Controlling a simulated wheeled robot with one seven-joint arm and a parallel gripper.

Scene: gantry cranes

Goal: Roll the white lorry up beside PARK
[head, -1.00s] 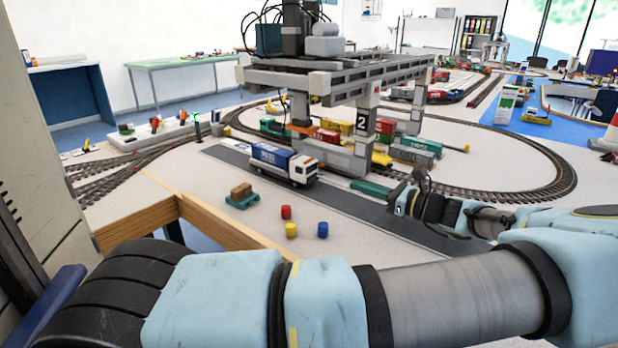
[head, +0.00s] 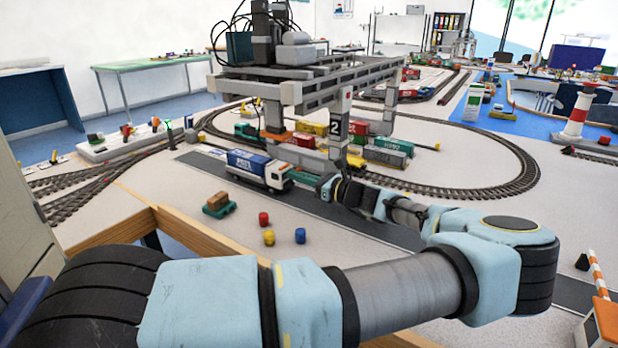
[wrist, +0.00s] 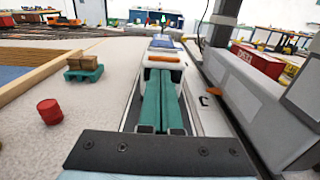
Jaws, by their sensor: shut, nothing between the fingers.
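The white lorry (head: 279,172) has a white cab and a blue container on its back. It stands on the dark road strip beside the crane's leg, cab toward my gripper. In the wrist view the lorry's white cab (wrist: 163,60) is straight ahead. My gripper (head: 296,177) has teal fingers, shut and empty, lying low over the road. Its fingertips (wrist: 162,73) are at the front of the cab; I cannot tell whether they touch it. No PARK lettering can be read in either view.
The grey gantry crane (head: 300,88) marked 2 stands over the road and track. A green pallet (head: 219,209) with brown boxes and red, yellow and blue drums (head: 300,236) lie on the near side. A striped barrier (head: 597,275) stands at the right.

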